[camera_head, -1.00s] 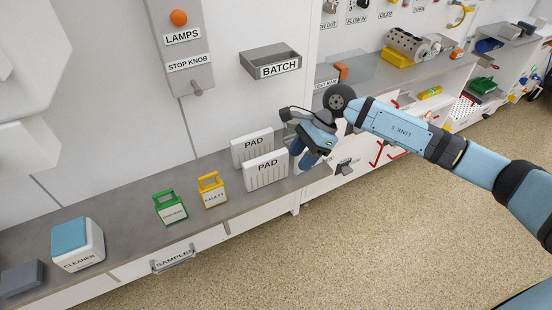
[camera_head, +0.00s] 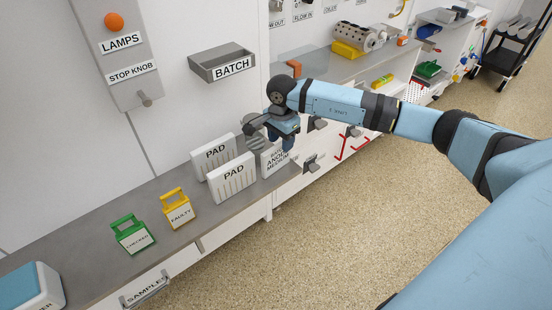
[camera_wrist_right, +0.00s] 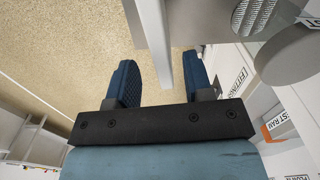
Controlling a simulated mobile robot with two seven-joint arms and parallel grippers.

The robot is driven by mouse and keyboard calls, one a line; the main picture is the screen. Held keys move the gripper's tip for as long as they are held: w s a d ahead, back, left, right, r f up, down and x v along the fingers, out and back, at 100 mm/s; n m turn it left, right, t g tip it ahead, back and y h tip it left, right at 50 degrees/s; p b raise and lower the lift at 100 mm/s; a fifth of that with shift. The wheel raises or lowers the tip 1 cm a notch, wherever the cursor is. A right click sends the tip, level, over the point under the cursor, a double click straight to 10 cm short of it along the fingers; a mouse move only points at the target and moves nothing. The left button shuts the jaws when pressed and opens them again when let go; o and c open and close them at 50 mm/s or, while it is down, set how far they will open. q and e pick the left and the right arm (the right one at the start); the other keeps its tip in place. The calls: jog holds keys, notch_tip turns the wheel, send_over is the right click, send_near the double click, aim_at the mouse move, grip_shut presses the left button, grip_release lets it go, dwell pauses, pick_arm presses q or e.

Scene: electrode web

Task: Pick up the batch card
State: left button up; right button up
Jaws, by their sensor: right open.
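A white card with dark lettering (camera_head: 273,162), which seems to read "ANODE MEDIUM", stands at the right end of the grey bench beside the PAD blocks. Its upper part is partly hidden by my right gripper (camera_head: 288,143), which is at its top right. In the right wrist view my right gripper (camera_wrist_right: 160,70) is open, with its two dark blue fingers apart. A pale, narrow slab (camera_wrist_right: 152,40) shows edge-on in the gap between them; I cannot tell whether it touches either finger. My left gripper is not in view.
Two white PAD blocks (camera_head: 232,178) stand left of the card. A yellow FAULTY tag (camera_head: 178,210) and a green CHECKED tag (camera_head: 133,236) stand farther left. A grey BATCH holder (camera_head: 222,62) is on the wall above. The speckled floor is clear in front.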

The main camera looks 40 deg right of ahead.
aim_at(279, 153)
jog(key=f, duration=0.5)
jog(key=shift+a+f, duration=0.1)
jog(key=shift+a, duration=0.25)
grip_shut()
